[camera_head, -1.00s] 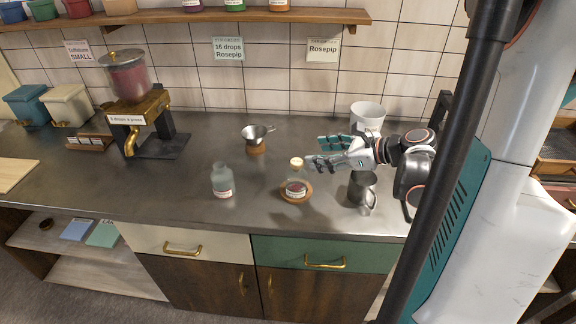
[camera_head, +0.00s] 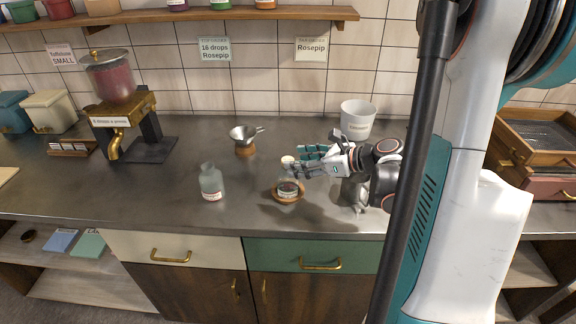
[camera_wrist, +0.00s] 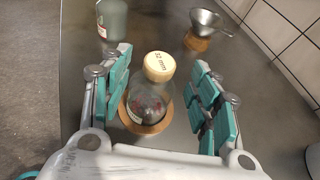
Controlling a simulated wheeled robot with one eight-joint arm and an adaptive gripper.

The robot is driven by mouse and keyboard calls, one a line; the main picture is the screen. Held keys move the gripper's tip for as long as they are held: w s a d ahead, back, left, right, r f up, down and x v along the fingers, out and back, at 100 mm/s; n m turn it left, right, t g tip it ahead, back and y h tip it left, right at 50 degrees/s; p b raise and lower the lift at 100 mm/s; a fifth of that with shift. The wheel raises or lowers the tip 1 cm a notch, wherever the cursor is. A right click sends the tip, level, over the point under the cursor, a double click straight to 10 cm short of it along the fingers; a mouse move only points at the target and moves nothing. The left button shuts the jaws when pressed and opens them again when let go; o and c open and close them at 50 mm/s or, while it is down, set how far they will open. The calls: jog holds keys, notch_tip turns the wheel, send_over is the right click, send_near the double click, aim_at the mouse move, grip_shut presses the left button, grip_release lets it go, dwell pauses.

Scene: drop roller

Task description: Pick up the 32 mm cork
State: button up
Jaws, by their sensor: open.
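The 32 mm cork (camera_wrist: 159,66) is pale and round, with "32 mm" written on its top. It sits upright on the neck of a glass bottle (camera_wrist: 146,103) with dark contents, which stands on a round wooden coaster (camera_wrist: 137,125). In the head view the cork (camera_head: 287,161) is just left of my gripper's fingertips, above the labelled bottle (camera_head: 289,188). My gripper (camera_head: 302,162) is open. In the wrist view its teal-padded fingers (camera_wrist: 163,100) stand on either side of the bottle, with the cork a little beyond and between them, apparently touching neither.
A grey bottle (camera_head: 211,182) stands to the left on the counter (camera_head: 150,205). A metal funnel on a wooden stand (camera_head: 244,137) is behind. A metal jug (camera_head: 352,191) is close under my wrist, and a white pot (camera_head: 357,119) is behind it.

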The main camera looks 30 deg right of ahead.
aim_at(287, 159)
jog(key=b+x, duration=0.1)
jog(key=x, duration=0.4)
jog(key=shift+b, duration=0.3)
jog(key=shift+s+r, duration=0.1)
jog(key=c, duration=0.8)
